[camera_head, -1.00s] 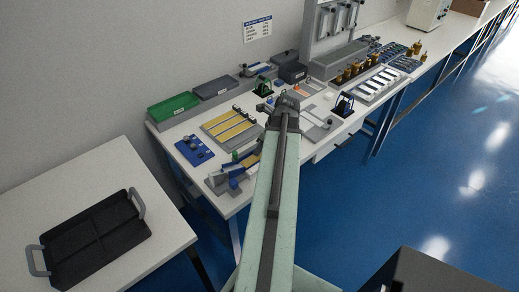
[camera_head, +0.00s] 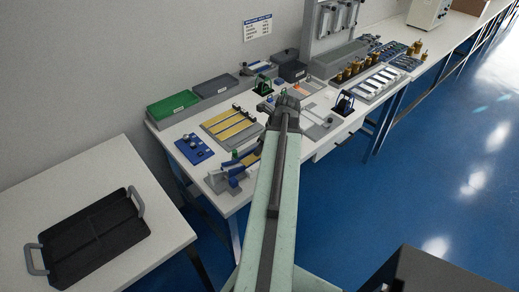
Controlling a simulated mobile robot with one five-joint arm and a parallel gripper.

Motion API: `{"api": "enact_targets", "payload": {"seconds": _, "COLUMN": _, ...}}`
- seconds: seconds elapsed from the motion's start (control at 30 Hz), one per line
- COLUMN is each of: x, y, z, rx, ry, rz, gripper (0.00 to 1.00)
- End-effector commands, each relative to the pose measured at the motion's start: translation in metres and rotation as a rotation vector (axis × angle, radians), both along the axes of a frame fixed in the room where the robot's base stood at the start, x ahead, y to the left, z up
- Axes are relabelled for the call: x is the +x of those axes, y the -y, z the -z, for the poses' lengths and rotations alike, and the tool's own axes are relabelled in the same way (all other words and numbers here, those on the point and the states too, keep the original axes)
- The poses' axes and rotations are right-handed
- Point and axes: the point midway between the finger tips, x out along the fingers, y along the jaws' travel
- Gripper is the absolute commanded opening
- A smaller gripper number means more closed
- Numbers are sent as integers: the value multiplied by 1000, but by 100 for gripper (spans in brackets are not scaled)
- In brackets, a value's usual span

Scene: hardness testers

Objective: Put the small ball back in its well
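A blue board (camera_head: 195,149) with small dark and grey pieces lies at the left end of the long bench. The small ball and its well are too small to single out in this view. My pale green arm reaches over the bench, and its dark far end (camera_head: 287,104) is above the middle of the bench. My gripper's fingers cannot be made out there, so its opening and any contents are hidden. A grey, white and blue device (camera_head: 234,171) stands at the bench's front left edge, beside my arm.
A grey tray with yellow strips (camera_head: 232,126), a green bin (camera_head: 173,105) and a dark grey bin (camera_head: 214,86) sit on the bench. Dark upright stands (camera_head: 344,104) are right of my arm. A black tray (camera_head: 95,238) lies on the separate left table.

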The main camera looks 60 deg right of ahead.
Motion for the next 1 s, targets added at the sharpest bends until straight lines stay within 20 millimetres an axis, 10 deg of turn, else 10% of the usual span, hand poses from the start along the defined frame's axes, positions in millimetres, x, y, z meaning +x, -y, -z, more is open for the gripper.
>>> {"api": "enact_targets", "payload": {"seconds": 0.47, "x": -1, "y": 0, "z": -4, "rx": 0, "ry": 0, "rz": 1, "gripper": 44}}
{"api": "enact_targets", "payload": {"seconds": 1.0, "x": -28, "y": 5, "z": -75, "rx": 0, "ry": 0, "rz": 1, "gripper": 44}}
